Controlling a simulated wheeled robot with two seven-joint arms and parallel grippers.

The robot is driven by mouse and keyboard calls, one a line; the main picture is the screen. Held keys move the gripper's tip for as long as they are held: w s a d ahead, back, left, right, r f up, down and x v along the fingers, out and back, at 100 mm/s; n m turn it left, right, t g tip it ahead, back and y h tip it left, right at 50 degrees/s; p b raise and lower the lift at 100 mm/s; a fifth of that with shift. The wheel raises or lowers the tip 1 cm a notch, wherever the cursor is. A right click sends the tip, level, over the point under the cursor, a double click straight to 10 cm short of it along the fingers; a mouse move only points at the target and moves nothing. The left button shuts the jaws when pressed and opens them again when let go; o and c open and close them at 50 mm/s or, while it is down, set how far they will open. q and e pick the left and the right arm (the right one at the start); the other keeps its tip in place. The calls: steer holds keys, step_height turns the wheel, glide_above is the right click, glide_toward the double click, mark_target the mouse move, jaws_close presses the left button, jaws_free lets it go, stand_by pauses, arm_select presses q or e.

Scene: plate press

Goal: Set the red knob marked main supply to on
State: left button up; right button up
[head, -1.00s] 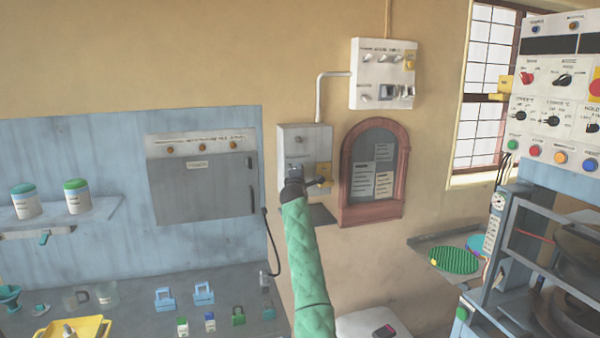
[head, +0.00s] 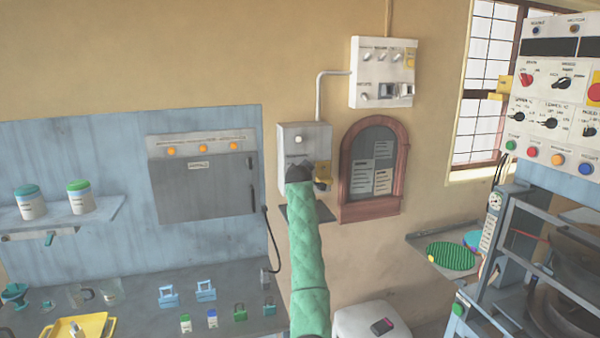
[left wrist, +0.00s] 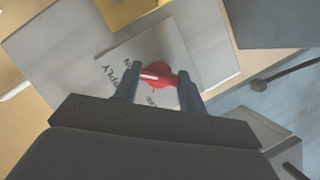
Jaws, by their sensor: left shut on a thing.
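The red knob (left wrist: 157,74) sits on a pale label plate (left wrist: 118,62) of the grey wall box (head: 288,146). In the left wrist view it is between the two fingers of my left gripper (left wrist: 160,84), which is shut on it. Part of the word "supply" is readable beside the knob; the other lettering is partly hidden. The knob carries a white pointer line. In the head view my left gripper (head: 301,172) is at the lower part of the box and hides the knob. A white lamp (head: 298,139) glows on the box. My right gripper is not in view.
A yellow part (head: 323,171) is on the box's right side. A white switch box (head: 380,60) hangs above right. An arched notice board (head: 400,182) is to the right. A grey cabinet (head: 205,188) with lit orange lamps (head: 203,149) is to the left.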

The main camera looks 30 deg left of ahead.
arm_select(q)
steer(key=shift+d+f+m, duration=0.1)
steer(key=shift+f+m, duration=0.1)
steer(key=shift+m, duration=0.2)
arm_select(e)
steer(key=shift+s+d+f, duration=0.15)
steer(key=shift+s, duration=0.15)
arm_select(q)
steer(key=o, duration=1)
steer(key=shift+r, duration=0.1)
steer(key=shift+b+v, duration=1.65)
steer(key=shift+v, duration=2.15)
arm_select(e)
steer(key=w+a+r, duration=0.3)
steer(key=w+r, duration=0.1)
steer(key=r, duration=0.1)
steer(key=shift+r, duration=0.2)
arm_select(q)
steer(key=shift+d+r, duration=0.1)
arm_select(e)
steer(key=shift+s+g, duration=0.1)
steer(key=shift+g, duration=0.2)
